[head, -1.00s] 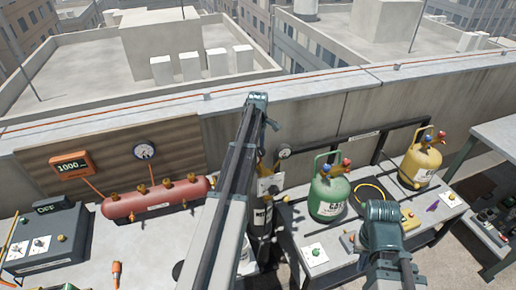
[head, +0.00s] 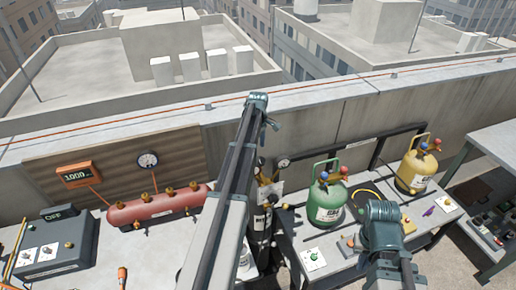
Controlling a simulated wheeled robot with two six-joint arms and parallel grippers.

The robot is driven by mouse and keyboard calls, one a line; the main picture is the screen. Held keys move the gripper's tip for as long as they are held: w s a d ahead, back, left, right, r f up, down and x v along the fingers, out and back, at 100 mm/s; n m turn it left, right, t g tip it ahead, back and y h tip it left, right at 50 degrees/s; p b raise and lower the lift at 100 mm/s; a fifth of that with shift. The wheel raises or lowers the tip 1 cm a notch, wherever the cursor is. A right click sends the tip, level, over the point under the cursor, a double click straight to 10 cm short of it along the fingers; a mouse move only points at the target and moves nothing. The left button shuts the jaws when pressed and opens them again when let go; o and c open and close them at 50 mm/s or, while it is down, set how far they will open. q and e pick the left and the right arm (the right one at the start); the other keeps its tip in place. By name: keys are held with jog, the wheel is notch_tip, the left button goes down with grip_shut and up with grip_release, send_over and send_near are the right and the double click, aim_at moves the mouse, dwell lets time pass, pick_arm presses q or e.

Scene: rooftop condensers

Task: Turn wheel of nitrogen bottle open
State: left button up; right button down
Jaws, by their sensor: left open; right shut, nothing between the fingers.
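The nitrogen bottle looks to be the dark cylinder (head: 262,225) with a pale label, standing between the two benches. My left arm covers part of it. Brass fittings (head: 266,179) show at its top beside the arm. I cannot make out the wheel clearly. My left arm reaches up the middle of the view to a teal joint, and its fingers are hidden from this view. My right arm comes up from below to a teal joint in front of the right bench, and its fingers do not show either.
A green gas bottle (head: 327,204) and a yellow one (head: 416,172) stand on the right bench. A red tank (head: 157,207), a control box (head: 55,250) and an orange display (head: 80,174) are on the left. A concrete wall (head: 330,130) runs behind.

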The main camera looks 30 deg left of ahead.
aim_at(258, 160)
pick_arm(q)
notch_tip(258, 160, up, 8)
jog(key=p, duration=0.7)
jog(key=shift+r, duration=0.2)
jog(key=s+d+m, duration=0.9)
jog(key=s+d, duration=0.2)
jog(key=d, duration=0.2)
jog(key=s+d+m, duration=0.9)
jog(key=s+d, duration=0.1)
jog(key=d, duration=0.3)
jog(key=s+d+f+m+b, duration=0.2)
jog(key=s+d+f+b, duration=0.1)
jog(key=d+f+b, duration=0.3)
jog(key=s+d+f+m+y+b, duration=0.1)
jog(key=d+f+b, duration=0.4)
jog(key=f+b, duration=0.5)
jog(key=shift+s+d+f+m+b, duration=0.45)
jog(key=shift+s+m, duration=0.45)
jog(key=shift+s, duration=0.35)
